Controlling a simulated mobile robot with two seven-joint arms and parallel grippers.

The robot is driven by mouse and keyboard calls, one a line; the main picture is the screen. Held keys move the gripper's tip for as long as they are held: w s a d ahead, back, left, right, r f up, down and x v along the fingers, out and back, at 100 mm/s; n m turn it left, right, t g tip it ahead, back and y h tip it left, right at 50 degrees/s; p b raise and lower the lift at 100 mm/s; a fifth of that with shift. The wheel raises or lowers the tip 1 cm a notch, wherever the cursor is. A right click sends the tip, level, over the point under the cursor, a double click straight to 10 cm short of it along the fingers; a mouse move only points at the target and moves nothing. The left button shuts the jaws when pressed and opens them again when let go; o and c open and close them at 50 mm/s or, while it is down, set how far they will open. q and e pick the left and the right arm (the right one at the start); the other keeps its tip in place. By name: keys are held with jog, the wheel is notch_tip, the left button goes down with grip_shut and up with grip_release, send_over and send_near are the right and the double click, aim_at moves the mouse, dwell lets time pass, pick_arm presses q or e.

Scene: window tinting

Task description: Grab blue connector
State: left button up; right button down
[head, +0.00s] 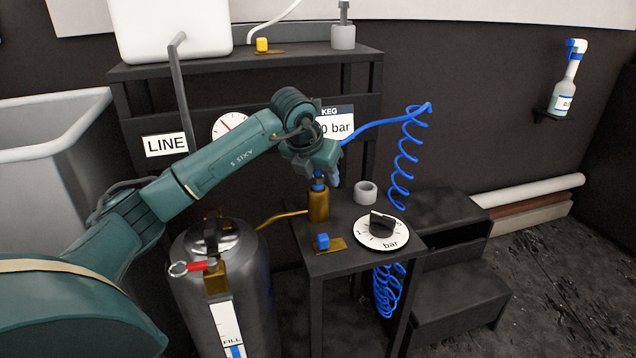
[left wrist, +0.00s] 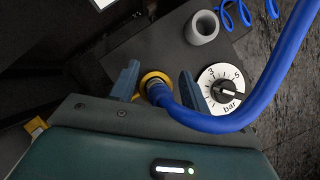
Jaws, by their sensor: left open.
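The blue connector (left wrist: 157,91) is at the end of the thick blue hose (left wrist: 277,85) and sits at the brass fitting (left wrist: 153,76). In the head view a little of the connector (head: 318,187) shows on top of the upright brass fitting (head: 318,205) on the small dark table. My left gripper (head: 325,178) is open and points down over it. In the left wrist view its two fingers stand on either side of the connector, with gaps visible. The gripper hides part of the connector in the head view. My right gripper is not in view.
The coiled blue hose (head: 403,160) hangs at the right. A metal keg (head: 230,270) stands at the left.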

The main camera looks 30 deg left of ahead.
pick_arm(q)
jog(key=shift+c, duration=0.6)
grip_shut()
